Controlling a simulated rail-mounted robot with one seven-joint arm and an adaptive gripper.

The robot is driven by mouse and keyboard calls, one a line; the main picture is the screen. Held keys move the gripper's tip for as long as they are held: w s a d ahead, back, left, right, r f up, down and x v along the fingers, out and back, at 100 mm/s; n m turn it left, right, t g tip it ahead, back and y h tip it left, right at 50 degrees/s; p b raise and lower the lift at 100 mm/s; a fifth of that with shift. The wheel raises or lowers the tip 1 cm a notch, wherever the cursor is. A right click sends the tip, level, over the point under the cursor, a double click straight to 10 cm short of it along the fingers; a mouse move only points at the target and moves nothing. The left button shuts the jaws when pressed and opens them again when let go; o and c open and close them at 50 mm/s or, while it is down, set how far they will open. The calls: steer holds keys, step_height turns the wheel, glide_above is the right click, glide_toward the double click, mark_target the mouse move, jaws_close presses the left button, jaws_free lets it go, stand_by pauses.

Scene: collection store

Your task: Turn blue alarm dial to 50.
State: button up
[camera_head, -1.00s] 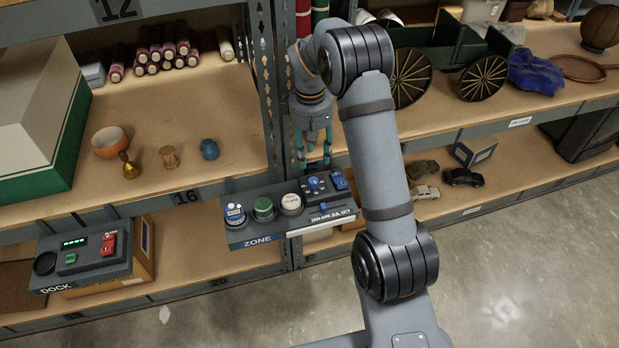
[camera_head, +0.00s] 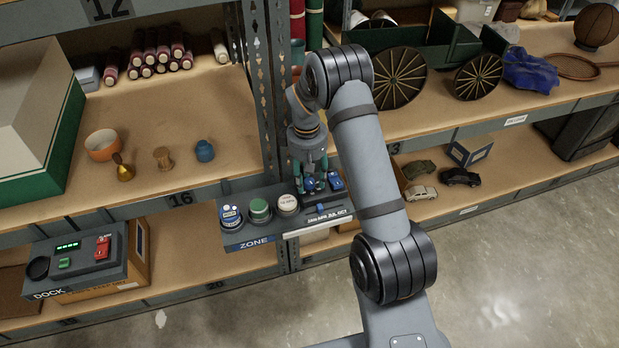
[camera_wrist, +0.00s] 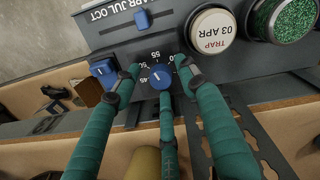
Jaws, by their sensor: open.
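The blue alarm dial (camera_wrist: 160,79) is a small round knob with a short white mark, set in a dark panel. White numbers ring it; 55, 50 and 45 show on its upper and left side. Which number the mark meets is too small to tell. My gripper (camera_wrist: 159,80) has three green fingers, open around the dial: one tip left, one upper right, one below. I cannot tell whether any tip touches it.
The ZONE panel (camera_head: 262,228) also carries a white TRAP cap (camera_wrist: 212,32), a green cap (camera_head: 259,210), a blue-and-white cap (camera_head: 231,216), a blue slider (camera_wrist: 142,20) and a blue switch (camera_wrist: 103,70) close to my left finger. A shelf upright (camera_head: 262,90) stands just behind.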

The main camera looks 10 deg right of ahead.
steer(key=shift+c, duration=0.9)
jaws_close()
steer(key=shift+s+n, duration=0.15)
steer(key=shift+n, duration=0.25)
steer(key=shift+d+n+p, duration=0.1)
steer(key=shift+n+p, duration=0.25)
steer(key=shift+n, duration=0.25)
steer(key=shift+f+n+p, duration=0.1)
steer(key=shift+n+p, duration=0.4)
steer(key=shift+n, duration=1.3)
steer(key=shift+d, duration=0.1)
